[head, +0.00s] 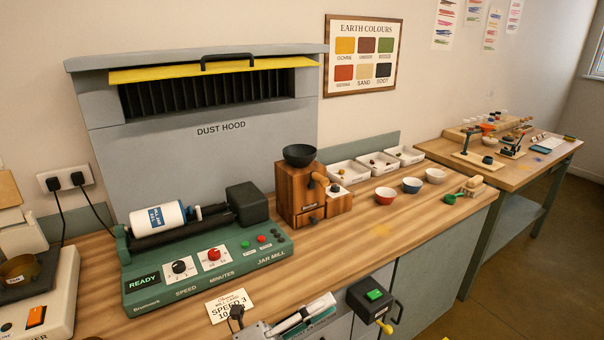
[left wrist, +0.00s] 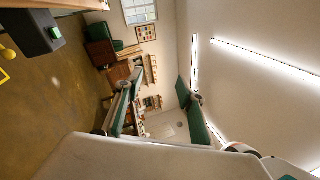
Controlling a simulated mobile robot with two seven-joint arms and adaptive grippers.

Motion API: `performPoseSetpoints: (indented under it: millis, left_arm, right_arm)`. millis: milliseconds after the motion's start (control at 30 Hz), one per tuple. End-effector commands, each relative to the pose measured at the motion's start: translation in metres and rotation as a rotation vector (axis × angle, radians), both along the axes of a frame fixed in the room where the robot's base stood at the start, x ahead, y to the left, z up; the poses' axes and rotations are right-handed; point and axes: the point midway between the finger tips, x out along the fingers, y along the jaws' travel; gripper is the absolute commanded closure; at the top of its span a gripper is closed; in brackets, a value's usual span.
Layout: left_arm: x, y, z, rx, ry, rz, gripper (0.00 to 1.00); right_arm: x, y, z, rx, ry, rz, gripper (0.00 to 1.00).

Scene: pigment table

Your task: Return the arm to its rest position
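My left gripper (head: 322,309) is at the bottom of the head view, in front of the bench's front edge and left of a dark box with a green button. In the left wrist view its two fingers (left wrist: 158,82) with dark green pads stand well apart. The gap between them is empty, with only the far room behind it. The gripper touches nothing that I can see. My right gripper shows in neither view.
The dark box (head: 371,297) with a yellow handle juts from the bench front, close to my left gripper. The wooden bench (head: 415,222) carries a green jar mill (head: 190,277), a wooden grinder (head: 297,192) and several bowls. A second table (head: 535,165) stands at the right, with open floor before it.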

Motion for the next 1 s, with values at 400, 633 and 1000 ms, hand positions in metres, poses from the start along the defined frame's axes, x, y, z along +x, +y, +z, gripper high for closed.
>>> performPoseSetpoints:
  millis: [400, 633, 1000]
  left_arm:
    - [-0.015, 0.144, -0.164, -0.572, 1.1, 0.504, 0.61]
    - [-0.091, 0.219, -0.257, -0.865, 1.52, 0.768, 0.61]
    - [-0.157, 0.261, -0.306, -1.059, 1.739, 0.951, 0.61]
  right_arm:
    - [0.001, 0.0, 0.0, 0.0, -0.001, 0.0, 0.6]
    - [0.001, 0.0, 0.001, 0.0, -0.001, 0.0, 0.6]
    - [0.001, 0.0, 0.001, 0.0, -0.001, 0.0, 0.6]
